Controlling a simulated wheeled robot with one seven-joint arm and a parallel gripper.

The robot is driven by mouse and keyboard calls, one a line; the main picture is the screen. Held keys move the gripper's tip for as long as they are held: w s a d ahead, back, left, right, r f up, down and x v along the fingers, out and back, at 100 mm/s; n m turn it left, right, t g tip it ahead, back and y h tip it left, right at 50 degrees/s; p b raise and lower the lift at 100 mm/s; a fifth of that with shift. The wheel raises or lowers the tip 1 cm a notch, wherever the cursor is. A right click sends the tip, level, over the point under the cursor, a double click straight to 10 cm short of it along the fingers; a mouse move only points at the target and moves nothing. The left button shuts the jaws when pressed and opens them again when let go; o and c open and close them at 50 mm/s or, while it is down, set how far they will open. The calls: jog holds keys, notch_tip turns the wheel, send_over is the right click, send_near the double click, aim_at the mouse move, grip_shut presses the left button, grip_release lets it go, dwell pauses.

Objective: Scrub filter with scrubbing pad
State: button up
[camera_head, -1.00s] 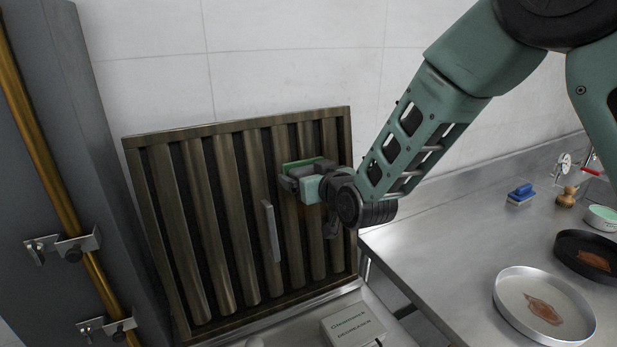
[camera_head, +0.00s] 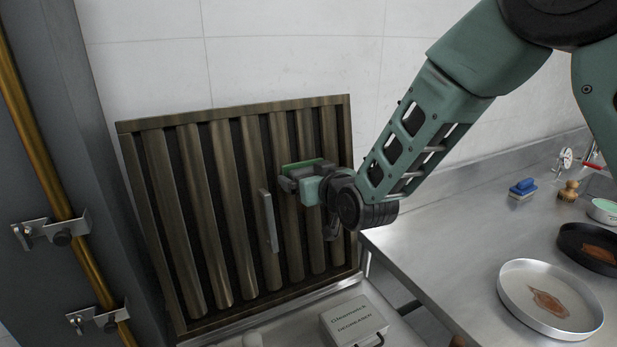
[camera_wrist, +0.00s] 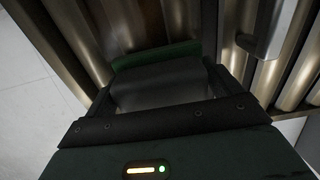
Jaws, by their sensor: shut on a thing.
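The filter (camera_head: 215,225) is a brown metal frame with upright slats and a grey handle (camera_head: 268,220). It leans against the tiled wall, and its slats also show in the wrist view (camera_wrist: 95,28). My gripper (camera_head: 297,180) is in front of the filter's upper right part, right of the handle. It is shut on the green scrubbing pad (camera_head: 302,164), whose green edge shows beyond the fingers in the wrist view (camera_wrist: 155,54). The pad lies at or very close to the slats; I cannot tell whether it touches.
A degreaser container (camera_head: 352,322) stands below the filter. The steel counter (camera_head: 450,255) at right holds a silver pan (camera_head: 515,295), a dark pan (camera_head: 572,240), a blue brush (camera_head: 522,187) and a wooden brush (camera_head: 568,191). A grey cabinet with a brass pole (camera_head: 40,160) borders the left.

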aim_at(308, 225)
jog(key=shift+f, duration=0.15)
jog(key=f+b, duration=0.1)
jog(key=b, duration=0.1)
jog(key=f+b, duration=0.1)
jog(key=f, duration=0.1)
jog(key=shift+s+d+b, duration=0.15)
jog(key=shift+s+b, duration=0.15)
jog(key=shift+b, duration=0.05)
jog(key=shift+s+d+f+b, duration=0.1)
jog(key=shift+s+f+b, duration=0.05)
jog(key=shift+f+b, duration=0.65)
jog(key=shift+s+f+b, duration=0.1)
jog(key=shift+f+b, duration=0.55)
jog(key=shift+b, duration=0.25)
jog(key=shift+f, duration=0.1)
jog(key=shift+s+d+f+b, duration=0.1)
jog(key=shift+s+f+b, duration=0.1)
jog(key=shift+f+b, duration=0.6)
jog(key=shift+s+d+f+b, duration=0.1)
jog(key=shift+s+f+b, duration=0.05)
jog(key=shift+f+b, duration=0.65)
jog(key=shift+r, duration=0.1)
jog(key=shift+s+f+b, duration=0.2)
jog(key=shift+f+b, duration=1.3)
jog(key=shift+b, duration=0.25)
